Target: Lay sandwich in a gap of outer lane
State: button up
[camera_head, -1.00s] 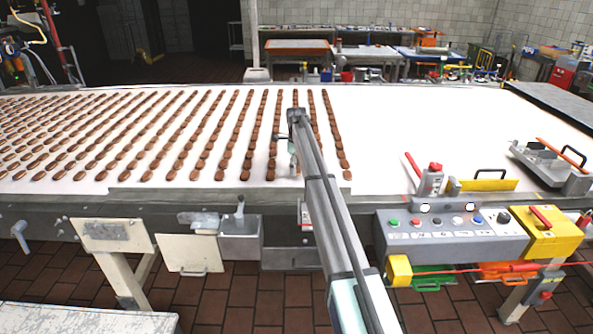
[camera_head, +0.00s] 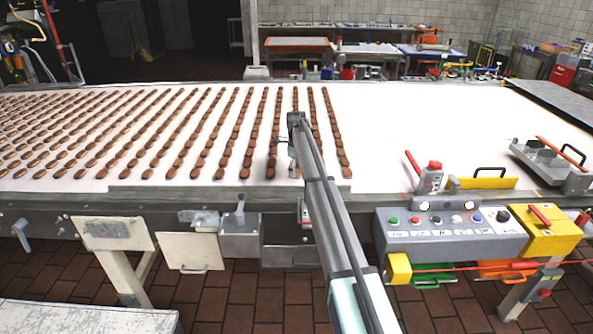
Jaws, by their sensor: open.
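Brown cream sandwiches lie in long lanes on the white conveyor belt (camera_head: 430,130). The outer lane (camera_head: 337,135) is the rightmost one and runs from the far edge to the near edge of the belt. My arm crosses the lanes near it, and my gripper (camera_head: 293,162) hangs from the arm's far end, over the near part of the lanes to the left of the outer lane. The gripper is open, small and partly hidden by my arm. I cannot make out a sandwich in it. The arm hides the near ends of some lanes.
The belt right of the outer lane is bare up to a metal fixture (camera_head: 550,165) and a yellow plate (camera_head: 482,184). A control box (camera_head: 450,228) with buttons hangs on the near side. A metal rail (camera_head: 230,196) edges the belt.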

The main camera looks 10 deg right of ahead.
notch_tip(320, 180, up, 12)
jog(key=b, duration=0.2)
jog(key=shift+r+b, duration=0.15)
jog(key=shift+b, duration=0.2)
